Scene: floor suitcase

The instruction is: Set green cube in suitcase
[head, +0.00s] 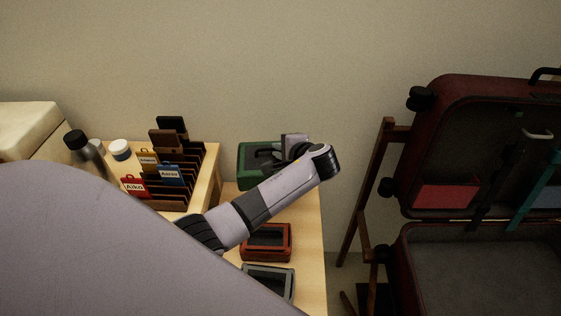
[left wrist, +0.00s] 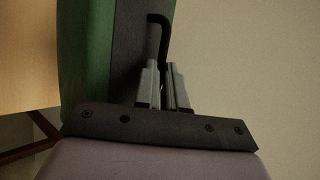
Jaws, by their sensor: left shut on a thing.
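The green cube (head: 246,179) is a soft case with a dark mesh top at the far end of the wooden table. It also shows in the left wrist view (left wrist: 84,55), with a black loop handle (left wrist: 159,32). My left gripper (left wrist: 165,88) is shut on this handle. In the head view my left gripper (head: 270,157) is over the cube and partly hides it. I cannot tell whether the cube is clear of the table. The suitcase (head: 402,255) stands open at the right, dark red with a dark lining. My right gripper is out of view.
A red cube (head: 287,243) and a grey cube (head: 291,283) lie nearer on the table (head: 311,215). A tag rack (head: 211,165), a bottle (head: 77,141) and a white jar (head: 120,150) stand left. A gap separates table and suitcase; a wooden stand (head: 359,195) is beside the suitcase.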

